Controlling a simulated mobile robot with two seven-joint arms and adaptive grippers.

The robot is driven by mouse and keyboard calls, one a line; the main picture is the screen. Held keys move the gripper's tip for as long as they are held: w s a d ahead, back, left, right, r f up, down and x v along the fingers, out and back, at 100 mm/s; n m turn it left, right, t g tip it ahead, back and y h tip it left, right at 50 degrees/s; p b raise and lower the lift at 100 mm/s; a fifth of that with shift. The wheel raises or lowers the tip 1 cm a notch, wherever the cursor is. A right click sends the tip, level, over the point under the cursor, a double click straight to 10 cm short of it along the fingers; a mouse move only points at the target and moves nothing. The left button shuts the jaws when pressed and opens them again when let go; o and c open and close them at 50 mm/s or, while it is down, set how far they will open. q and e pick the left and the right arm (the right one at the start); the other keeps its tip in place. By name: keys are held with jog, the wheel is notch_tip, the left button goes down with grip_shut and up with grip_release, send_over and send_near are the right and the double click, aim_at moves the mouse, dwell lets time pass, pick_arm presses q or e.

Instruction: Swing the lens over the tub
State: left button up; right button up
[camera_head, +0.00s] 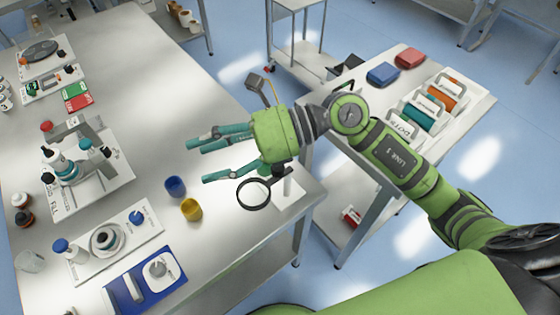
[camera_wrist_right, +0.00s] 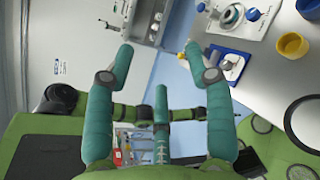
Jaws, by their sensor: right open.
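The lens (camera_head: 254,194) is a round glass in a black ring near the table's right edge; its mount is partly hidden behind my right gripper. In the right wrist view the lens (camera_wrist_right: 305,122) shows at the right edge. Two small tubs stand to its left: a yellow one (camera_head: 191,209) and a blue one (camera_head: 175,187). I cannot tell which is the task's tub. The lens is over neither. My right gripper (camera_head: 197,160) is open and empty, above the table just beyond the lens, its fingers pointing left. My left gripper is not in view.
A blue mat (camera_head: 120,296) with a white dish and a white tray (camera_head: 85,262) lie left of the yellow tub. Bottles and a larger white tray (camera_head: 115,180) stand farther left. The table's far middle is clear. A side table (camera_head: 465,110) holds coloured boxes.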

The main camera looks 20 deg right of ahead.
jog(key=w+d+f+n+h, duration=0.2)
jog(key=d+f+h, duration=0.4)
jog(key=f, duration=0.1)
jog(key=h, duration=0.6)
send_near(282, 167)
jog(key=x, duration=0.2)
jog(key=shift+n, duration=0.3)
jog(key=p+x, duration=0.1)
jog(key=x, duration=0.2)
jog(key=p+x, duration=0.1)
jog(key=x, duration=0.1)
jog(key=shift+w+a+f, duration=0.2)
jog(key=shift+a+f, duration=0.05)
jog(key=shift+a, duration=0.25)
jog(key=shift+w+a+f+t+p, duration=0.15)
jog(key=shift+f+t+p, duration=0.15)
jog(key=shift+f, duration=0.3)
